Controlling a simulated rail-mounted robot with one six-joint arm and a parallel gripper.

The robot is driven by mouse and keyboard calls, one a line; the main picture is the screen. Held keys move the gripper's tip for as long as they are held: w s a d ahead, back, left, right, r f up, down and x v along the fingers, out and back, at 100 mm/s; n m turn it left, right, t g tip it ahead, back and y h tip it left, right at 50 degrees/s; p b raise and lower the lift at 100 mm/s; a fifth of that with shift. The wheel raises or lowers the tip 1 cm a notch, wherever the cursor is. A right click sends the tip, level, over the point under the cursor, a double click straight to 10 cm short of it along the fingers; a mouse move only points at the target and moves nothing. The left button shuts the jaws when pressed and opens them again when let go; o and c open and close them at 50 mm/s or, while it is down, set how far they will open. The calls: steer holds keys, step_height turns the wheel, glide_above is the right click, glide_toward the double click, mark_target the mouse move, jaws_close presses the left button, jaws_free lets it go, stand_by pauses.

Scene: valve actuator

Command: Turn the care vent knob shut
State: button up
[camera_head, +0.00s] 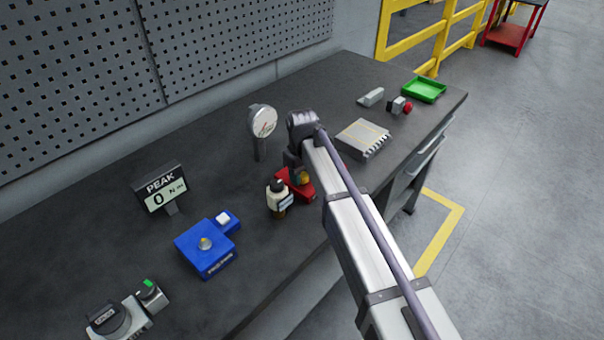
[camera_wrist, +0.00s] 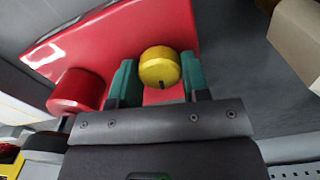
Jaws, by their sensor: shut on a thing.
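A yellow round knob (camera_wrist: 159,65) stands on a red body (camera_wrist: 110,45) in the wrist view. A short dark mark shows on the knob's edge nearest my gripper. My gripper (camera_wrist: 158,78) has one green finger on each side of the knob and is shut on it. A red cylinder (camera_wrist: 78,92) juts from the body to the left. In the head view the red body (camera_head: 305,191) sits near the bench's front edge, partly hidden under my gripper (camera_head: 302,177). Only a bit of the yellow knob shows there. No label on the knob can be read.
A cream bottle-like part (camera_head: 277,194) stands close left of the red body. A round gauge (camera_head: 263,122) stands behind. A grey finned block (camera_head: 363,139) lies to the right, with a green tray (camera_head: 424,89) beyond. A blue box (camera_head: 205,248) and PEAK display (camera_head: 160,190) are left.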

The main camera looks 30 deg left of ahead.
mark_target(302, 175)
steer(key=shift+n, duration=0.8)
steer(key=o, duration=0.9)
steer(key=shift+r, duration=0.1)
step_height(302, 175, up, 11)
steer(key=p, duration=1.1)
steer(key=shift+f, duration=0.2)
